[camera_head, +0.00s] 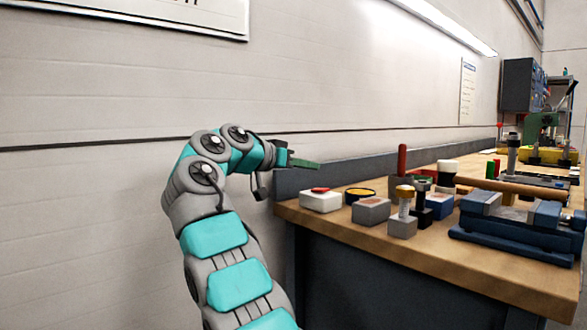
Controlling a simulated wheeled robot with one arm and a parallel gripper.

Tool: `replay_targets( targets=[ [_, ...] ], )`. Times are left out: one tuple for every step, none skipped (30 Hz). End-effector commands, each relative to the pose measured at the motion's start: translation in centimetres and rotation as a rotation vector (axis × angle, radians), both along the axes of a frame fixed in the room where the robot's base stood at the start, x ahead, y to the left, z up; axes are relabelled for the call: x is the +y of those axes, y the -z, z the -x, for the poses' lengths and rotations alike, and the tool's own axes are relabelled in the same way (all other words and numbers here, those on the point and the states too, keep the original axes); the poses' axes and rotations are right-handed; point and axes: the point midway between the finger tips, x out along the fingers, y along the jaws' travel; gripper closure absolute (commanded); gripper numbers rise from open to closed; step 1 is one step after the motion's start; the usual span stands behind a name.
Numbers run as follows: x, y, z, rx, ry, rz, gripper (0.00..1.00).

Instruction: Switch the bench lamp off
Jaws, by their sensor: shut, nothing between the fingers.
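My gripper (304,163) is at the left end of the workbench, above and behind its corner, in front of the wall. Its greenish fingers point right, and it is shut and empty. A white box with a red top piece (321,200) sits on the bench's left end, below and slightly right of the gripper, apart from it. It looks like a switch box, but I cannot tell its setting. A long strip light (450,25) glows on the wall above the bench. I cannot tell whether this is the bench lamp.
The wooden bench (480,277) holds grey blocks (371,211), a yellow-topped round tin (360,194), an upright red handle (402,160) and a blue vise (515,222). A grey ledge (330,178) runs along the back.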

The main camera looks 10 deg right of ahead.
Motion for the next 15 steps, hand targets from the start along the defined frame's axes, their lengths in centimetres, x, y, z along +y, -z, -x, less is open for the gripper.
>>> replay_targets(
  targets=[
    [-0.8,0.4,-0.5,0.003,0.001,-0.002,1.0],
    [-1.3,0.6,-0.8,0.002,0.002,-0.002,1.0],
    [-1.8,1.1,-1.1,0.002,0.002,-0.002,1.0],
    [-1.7,1.9,-1.0,0.001,0.001,-0.001,1.0],
    [-1.6,2.3,-0.9,0.002,0.0,-0.001,1.0],
    [-1.6,2.7,-0.9,0.002,0.0,-0.001,1.0],
    [-1.6,3.0,-0.8,0.002,-0.001,-0.001,1.0],
    [-1.6,3.2,-0.8,0.001,-0.001,-0.001,1.0],
    [-1.6,3.5,-0.7,0.002,-0.001,0.0,1.0],
    [-1.6,3.7,-0.7,0.002,-0.002,0.001,1.0],
    [-1.7,3.8,-0.7,0.001,-0.001,0.001,1.0],
    [-1.7,4.0,-0.6,0.0,-0.001,0.001,1.0],
    [-1.7,4.1,-0.6,-0.001,-0.001,0.001,1.0],
    [-1.7,4.2,-0.6,-0.001,-0.001,0.001,1.0],
    [-1.8,4.3,-0.6,0.0,-0.001,0.0,1.0]
  ],
)
